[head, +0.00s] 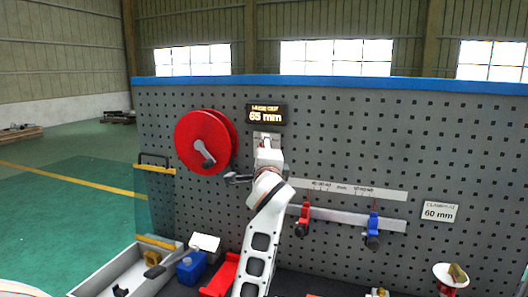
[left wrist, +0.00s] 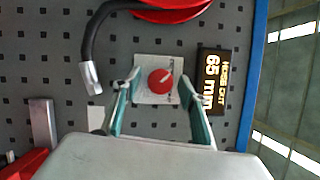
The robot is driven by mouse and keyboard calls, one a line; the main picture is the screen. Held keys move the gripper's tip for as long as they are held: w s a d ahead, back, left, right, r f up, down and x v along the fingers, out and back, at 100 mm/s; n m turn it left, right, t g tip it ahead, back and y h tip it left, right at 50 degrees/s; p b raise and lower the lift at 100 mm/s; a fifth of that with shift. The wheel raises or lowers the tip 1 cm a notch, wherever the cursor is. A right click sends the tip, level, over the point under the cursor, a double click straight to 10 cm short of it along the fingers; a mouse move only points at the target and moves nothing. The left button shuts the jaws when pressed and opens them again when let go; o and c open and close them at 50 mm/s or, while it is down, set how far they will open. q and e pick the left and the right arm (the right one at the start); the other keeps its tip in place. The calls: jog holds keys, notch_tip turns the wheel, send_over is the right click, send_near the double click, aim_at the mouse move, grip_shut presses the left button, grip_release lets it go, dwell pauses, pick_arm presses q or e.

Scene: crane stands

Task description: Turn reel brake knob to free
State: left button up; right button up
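The red round brake knob (left wrist: 160,81) sits on a pale plate (left wrist: 146,64) on the pegboard. A white pointer line on it slants to the upper right in the left wrist view. The plate's lettering is too small to read. My left gripper (left wrist: 160,92) is open, with one teal finger on each side of the knob; I cannot tell whether they touch it. In the head view my left gripper (head: 266,144) is at the plate (head: 262,136), hiding the knob. The red reel (head: 203,142) with a grey crank is just left. My right gripper is not in view.
A display reading 65 mm (head: 266,114) hangs just above the plate. A black hose (left wrist: 90,38) with a metal end is close by, below the reel. A ruler rail (head: 345,190) with red and blue clamps is to the right. A grey tray (head: 110,275) stands lower left.

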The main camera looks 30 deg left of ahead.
pick_arm(q)
jog(key=v, duration=1.2)
dwell(0.5)
